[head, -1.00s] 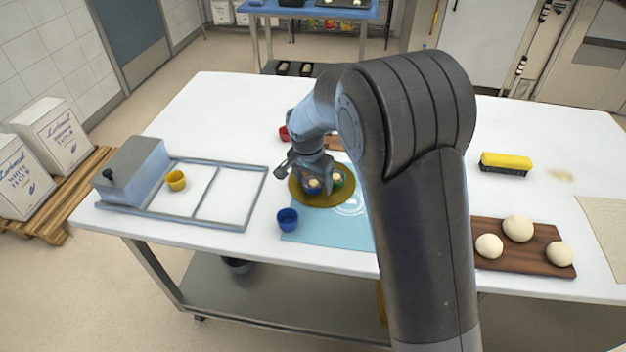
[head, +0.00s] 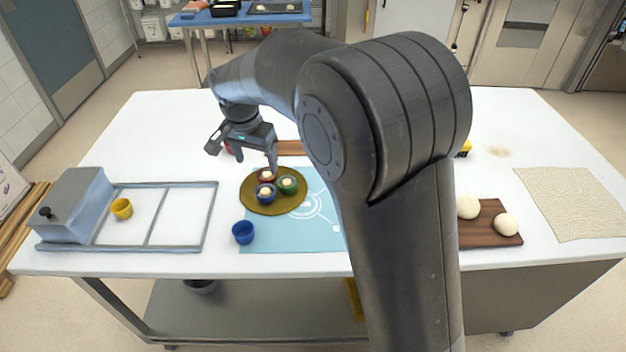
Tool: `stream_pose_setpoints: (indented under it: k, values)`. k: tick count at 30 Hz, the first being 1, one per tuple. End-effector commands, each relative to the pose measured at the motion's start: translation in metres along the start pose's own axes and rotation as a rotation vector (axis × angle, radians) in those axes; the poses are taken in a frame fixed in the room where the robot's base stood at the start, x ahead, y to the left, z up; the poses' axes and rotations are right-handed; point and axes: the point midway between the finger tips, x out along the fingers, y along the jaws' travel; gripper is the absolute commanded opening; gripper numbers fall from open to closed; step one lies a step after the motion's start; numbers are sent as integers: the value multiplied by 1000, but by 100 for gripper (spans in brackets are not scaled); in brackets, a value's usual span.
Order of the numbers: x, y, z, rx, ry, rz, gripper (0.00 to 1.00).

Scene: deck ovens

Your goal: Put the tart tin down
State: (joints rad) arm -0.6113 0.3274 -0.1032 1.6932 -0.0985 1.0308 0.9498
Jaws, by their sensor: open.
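My gripper (head: 242,160) is open and empty, with its fingers apart above the table, behind and left of the round gold plate (head: 257,204). On the plate stand three small tins with pale filling: a red tin (head: 267,175) at the back, a blue tin (head: 265,194) at the front and a green tin (head: 288,187) at the right. They sit close together. An empty-looking blue tin (head: 243,233) stands in front of the plate, at the left edge of the light blue mat (head: 320,235). A yellow tin (head: 122,209) stands in the metal frame tray (head: 180,187) at the left.
A red item (head: 228,147) is partly hidden behind my gripper, near a wooden board (head: 290,148). A grey metal box (head: 75,205) stands at the left end. A dark board (head: 490,232) with dough balls and a beige cloth (head: 568,203) lie right. The back left is clear.

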Motion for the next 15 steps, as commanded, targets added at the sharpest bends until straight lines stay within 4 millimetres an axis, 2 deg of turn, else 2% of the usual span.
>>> stream_pose_setpoints:
  k: [5, 8, 15]
  values:
    - [-5, 7, -2, -3, 2, -6, 72]
    - [-18, 28, -5, -14, 7, -23, 72]
    - [-66, 118, -2, -84, 47, -93, 72]
